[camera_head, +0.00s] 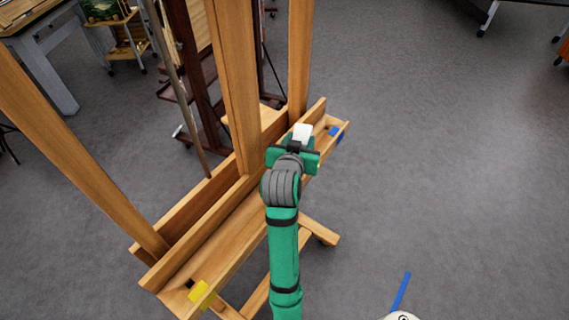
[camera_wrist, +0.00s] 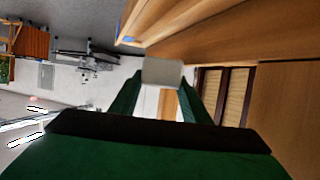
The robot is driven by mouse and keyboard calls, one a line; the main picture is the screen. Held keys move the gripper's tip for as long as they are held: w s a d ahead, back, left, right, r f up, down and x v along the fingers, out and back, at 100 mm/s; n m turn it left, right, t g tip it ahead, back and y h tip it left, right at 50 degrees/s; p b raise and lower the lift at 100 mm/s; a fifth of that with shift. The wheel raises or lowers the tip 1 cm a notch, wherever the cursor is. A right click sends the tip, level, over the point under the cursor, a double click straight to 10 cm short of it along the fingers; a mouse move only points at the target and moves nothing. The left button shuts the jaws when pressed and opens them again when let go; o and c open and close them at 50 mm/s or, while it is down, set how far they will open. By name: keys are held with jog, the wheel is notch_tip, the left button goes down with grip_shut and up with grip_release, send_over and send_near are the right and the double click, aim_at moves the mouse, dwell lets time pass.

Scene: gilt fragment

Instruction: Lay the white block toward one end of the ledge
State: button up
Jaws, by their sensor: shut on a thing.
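The white block (camera_head: 302,131) is at the tip of my gripper (camera_head: 297,142), over the right-hand part of the wooden easel's ledge (camera_head: 232,222). In the wrist view the white block (camera_wrist: 162,72) sits between the two green fingers of my gripper (camera_wrist: 160,88), which are shut on it. I cannot tell whether the block touches the ledge. The block's lower part is hidden by my gripper in the head view.
A yellow piece (camera_head: 201,292) is at the ledge's near left end and a blue piece (camera_head: 335,132) at its far right end. Upright easel posts (camera_head: 236,80) rise behind the ledge. The ledge between the yellow piece and my arm looks clear.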

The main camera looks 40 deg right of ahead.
jog(key=shift+f, duration=3.45)
jog(key=shift+f, duration=0.15)
jog(key=o, duration=0.7)
jog(key=shift+o, duration=0.2)
